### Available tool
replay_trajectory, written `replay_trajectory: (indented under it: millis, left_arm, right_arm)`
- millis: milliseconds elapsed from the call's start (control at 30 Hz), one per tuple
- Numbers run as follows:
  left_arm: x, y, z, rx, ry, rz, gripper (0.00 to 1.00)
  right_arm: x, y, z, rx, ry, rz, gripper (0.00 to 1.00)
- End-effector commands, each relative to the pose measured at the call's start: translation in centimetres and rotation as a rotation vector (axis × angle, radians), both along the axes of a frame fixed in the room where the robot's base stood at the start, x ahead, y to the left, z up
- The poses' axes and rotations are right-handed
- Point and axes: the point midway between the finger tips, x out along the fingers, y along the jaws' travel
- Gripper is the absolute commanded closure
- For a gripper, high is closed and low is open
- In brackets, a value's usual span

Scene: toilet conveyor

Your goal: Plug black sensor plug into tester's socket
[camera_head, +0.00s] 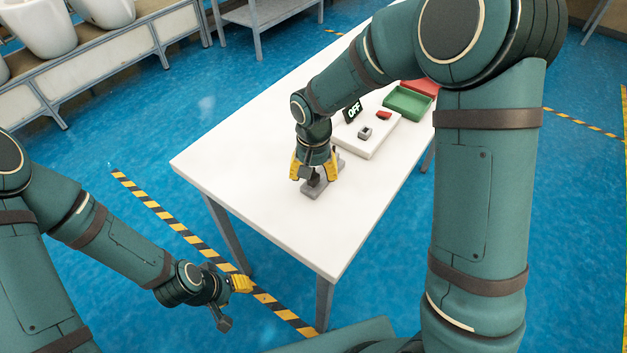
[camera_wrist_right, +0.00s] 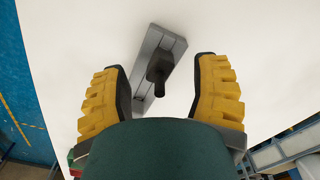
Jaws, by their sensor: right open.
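The black sensor plug (camera_wrist_right: 158,70) sits on a grey holder (camera_wrist_right: 168,43) on the white table. In the head view the plug (camera_head: 316,182) is partly hidden by my right gripper (camera_head: 314,174), and the holder (camera_head: 318,190) shows below it. My right gripper is open, its yellow fingers on either side of the plug and apart from it in the right wrist view (camera_wrist_right: 165,95). The tester (camera_head: 369,135) is a white slab with a grey socket (camera_head: 365,132), a red button and a sign reading OFF. My left gripper (camera_head: 232,300) hangs off the table at lower left; its finger gap is unclear.
A green tray (camera_head: 407,103) and a red tray (camera_head: 421,87) lie behind the tester. The white table (camera_head: 260,220) is bare at its near end. A conveyor (camera_head: 110,50) with white toilets stands at the back left.

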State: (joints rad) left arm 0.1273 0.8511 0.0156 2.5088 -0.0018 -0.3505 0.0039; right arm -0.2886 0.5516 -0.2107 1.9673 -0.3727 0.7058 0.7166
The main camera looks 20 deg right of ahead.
Motion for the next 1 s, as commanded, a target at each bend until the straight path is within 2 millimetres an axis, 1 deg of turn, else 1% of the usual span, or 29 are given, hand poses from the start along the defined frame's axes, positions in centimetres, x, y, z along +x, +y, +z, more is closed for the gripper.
replay_trajectory:
  millis: [33, 100, 200, 367, 400, 467, 500, 533, 733, 800, 833, 867, 1000]
  left_arm:
    - [0.1, 0.0, -0.4, 0.0, -0.001, 0.0, 0.53]
    - [0.1, 0.0, -0.6, 0.0, -0.002, 0.001, 0.53]
    - [0.1, 0.0, -0.6, 0.0, -0.003, 0.001, 0.53]
    - [0.1, 0.0, -0.5, 0.0, -0.003, 0.001, 0.53]
    - [0.1, 0.0, -0.5, 0.0, -0.003, 0.001, 0.53]
    - [0.1, 0.0, -0.5, 0.0, -0.003, 0.001, 0.53]
    - [0.1, 0.0, -0.5, 0.0, -0.003, 0.001, 0.53]
    - [0.1, 0.0, -0.5, 0.0, -0.003, 0.001, 0.53]
    - [0.1, 0.0, -0.5, 0.0, -0.003, 0.001, 0.53]
    - [0.1, 0.0, -0.5, 0.0, -0.003, 0.001, 0.53]
    - [0.1, 0.0, -0.5, 0.0, -0.003, 0.001, 0.53]
    - [0.1, 0.0, -0.5, 0.0, -0.003, 0.001, 0.53]
    - [0.1, 0.0, -0.2, 0.0, -0.002, 0.001, 0.53]
  right_arm:
    - [-0.1, 0.0, -1.1, -0.001, 0.003, 0.0, 0.39]
    - [0.0, 0.0, -1.9, 0.0, 0.002, -0.001, 0.39]
    - [0.0, 0.0, -2.2, 0.0, 0.001, -0.001, 0.39]
    - [0.0, 0.0, -2.1, 0.0, 0.0, -0.001, 0.39]
    - [0.0, 0.0, -2.1, 0.0, 0.0, -0.001, 0.44]
    - [0.0, 0.0, -2.1, 0.0, 0.0, -0.001, 0.65]
    - [0.0, 0.0, -2.1, 0.0, 0.0, -0.001, 0.79]
    - [0.0, 0.0, -2.1, 0.0, 0.0, -0.001, 0.84]
    - [0.0, 0.0, -2.1, 0.0, 0.0, -0.001, 0.84]
    - [0.0, 0.0, -2.1, 0.0, 0.0, -0.001, 0.93]
    - [0.0, 0.0, -2.1, 0.0, 0.0, -0.001, 0.94]
    - [0.0, 0.0, -2.0, 0.0, 0.0, -0.001, 0.99]
    - [0.1, 0.0, -0.9, 0.001, -0.003, 0.0, 1.0]
